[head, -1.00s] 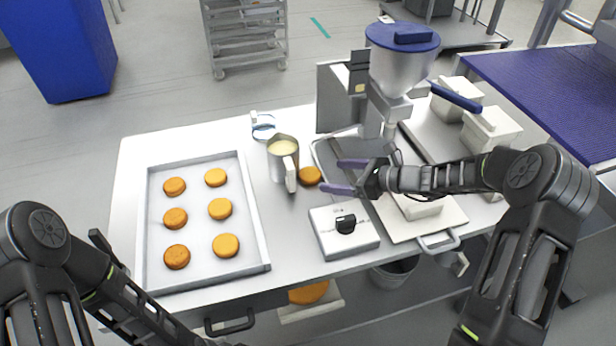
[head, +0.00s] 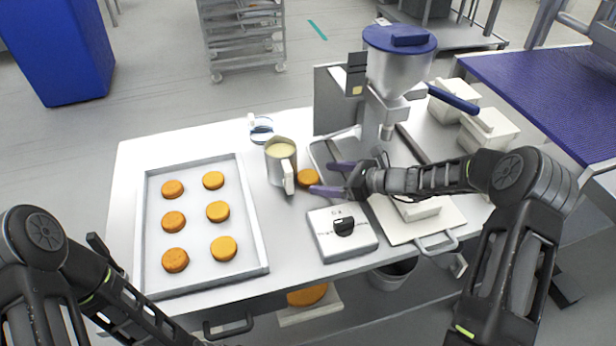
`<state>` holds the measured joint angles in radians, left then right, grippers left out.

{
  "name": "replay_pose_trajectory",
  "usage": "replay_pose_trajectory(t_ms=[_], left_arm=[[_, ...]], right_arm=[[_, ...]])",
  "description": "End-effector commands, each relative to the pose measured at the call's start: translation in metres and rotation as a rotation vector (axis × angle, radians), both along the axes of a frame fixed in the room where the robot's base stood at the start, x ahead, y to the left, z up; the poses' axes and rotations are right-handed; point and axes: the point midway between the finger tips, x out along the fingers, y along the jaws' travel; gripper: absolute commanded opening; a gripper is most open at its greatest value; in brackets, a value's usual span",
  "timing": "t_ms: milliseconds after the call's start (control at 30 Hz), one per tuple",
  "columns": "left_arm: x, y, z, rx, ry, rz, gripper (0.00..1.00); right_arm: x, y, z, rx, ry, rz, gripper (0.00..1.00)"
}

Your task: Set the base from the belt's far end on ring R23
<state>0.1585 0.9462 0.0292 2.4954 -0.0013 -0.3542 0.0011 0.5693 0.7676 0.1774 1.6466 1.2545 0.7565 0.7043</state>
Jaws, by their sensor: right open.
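A round orange-brown base (head: 307,178) lies on the white table, between the metal jug and the depositor. My right gripper (head: 320,178) is open, with its two purple fingers pointing left. Its tips are right at the base's right side; I cannot tell whether they touch it or how far they reach around it. Several similar bases, one of them here (head: 218,211), lie in two columns on the tray (head: 262,240) at the left. No ring label R23 is readable, and I cannot clearly make out a belt. My left gripper is out of view; only my left arm shows.
A metal jug (head: 281,165) with pale filling stands just left of the base. The depositor (head: 400,70) with a blue lid rises behind my right gripper. A control box (head: 341,236) with a black knob sits in front. White tubs (head: 487,130) stand at the right.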

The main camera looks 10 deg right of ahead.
Motion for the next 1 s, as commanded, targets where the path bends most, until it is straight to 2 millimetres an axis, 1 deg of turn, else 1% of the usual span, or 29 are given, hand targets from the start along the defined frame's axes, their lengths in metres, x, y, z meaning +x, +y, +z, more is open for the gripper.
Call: replay_pose_trajectory(t_ms=[133, 233, 400, 1000], left_arm=[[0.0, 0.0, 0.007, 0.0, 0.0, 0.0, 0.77], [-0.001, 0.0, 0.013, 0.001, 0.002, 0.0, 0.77], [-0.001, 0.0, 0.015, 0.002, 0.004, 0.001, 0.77], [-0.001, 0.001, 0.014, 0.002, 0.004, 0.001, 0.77]], right_arm=[[0.009, 0.01, -0.003, 0.002, 0.001, 0.002, 0.81], [0.019, 0.019, -0.009, 0.003, 0.002, 0.002, 0.81], [0.031, 0.033, -0.018, 0.001, 0.001, 0.003, 0.81], [0.033, 0.034, -0.02, 0.0, 0.0, 0.001, 0.81]])
